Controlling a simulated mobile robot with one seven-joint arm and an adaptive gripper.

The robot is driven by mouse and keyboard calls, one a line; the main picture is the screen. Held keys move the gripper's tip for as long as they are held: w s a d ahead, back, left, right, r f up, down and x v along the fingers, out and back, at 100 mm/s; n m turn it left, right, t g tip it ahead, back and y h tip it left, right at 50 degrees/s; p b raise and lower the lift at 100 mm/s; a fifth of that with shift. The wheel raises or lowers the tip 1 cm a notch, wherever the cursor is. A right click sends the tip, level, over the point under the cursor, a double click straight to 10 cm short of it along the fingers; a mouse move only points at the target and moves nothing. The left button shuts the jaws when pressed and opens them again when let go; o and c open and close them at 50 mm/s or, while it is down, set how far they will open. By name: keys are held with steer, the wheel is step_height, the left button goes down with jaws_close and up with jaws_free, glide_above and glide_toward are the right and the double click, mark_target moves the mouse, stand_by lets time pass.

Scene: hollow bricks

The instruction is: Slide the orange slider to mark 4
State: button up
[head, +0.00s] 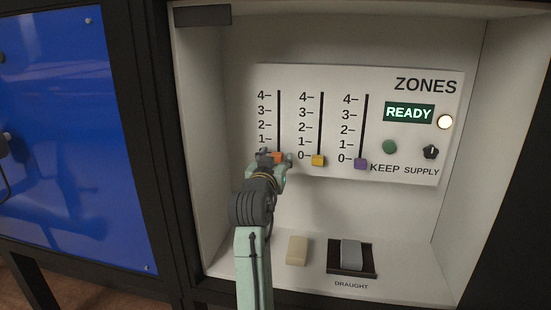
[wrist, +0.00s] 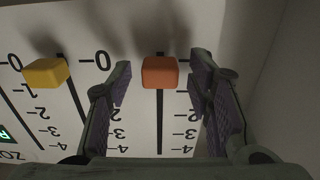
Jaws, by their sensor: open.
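The orange slider (head: 277,155) sits at the bottom of the leftmost slot on the white panel, by the 0 mark. In the wrist view the orange slider (wrist: 160,73) lies between the two fingers, with a gap on each side. My gripper (head: 274,160) is open around it in the head view and hides part of it. In the wrist view my gripper (wrist: 163,85) shows its fingers spread left and right of the slot. Mark 4 (head: 262,96) is at the top of that slot's scale.
A yellow slider (head: 317,160) and a purple slider (head: 360,163) stand at 0 in the slots to the right. The panel also has a green READY display (head: 409,113), a green button (head: 390,147) and a black knob (head: 431,151). A beige block (head: 297,250) and a grey rocker (head: 351,254) are below.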

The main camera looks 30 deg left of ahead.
steer(key=shift+c, duration=0.6)
jaws_close()
stand_by(0.3)
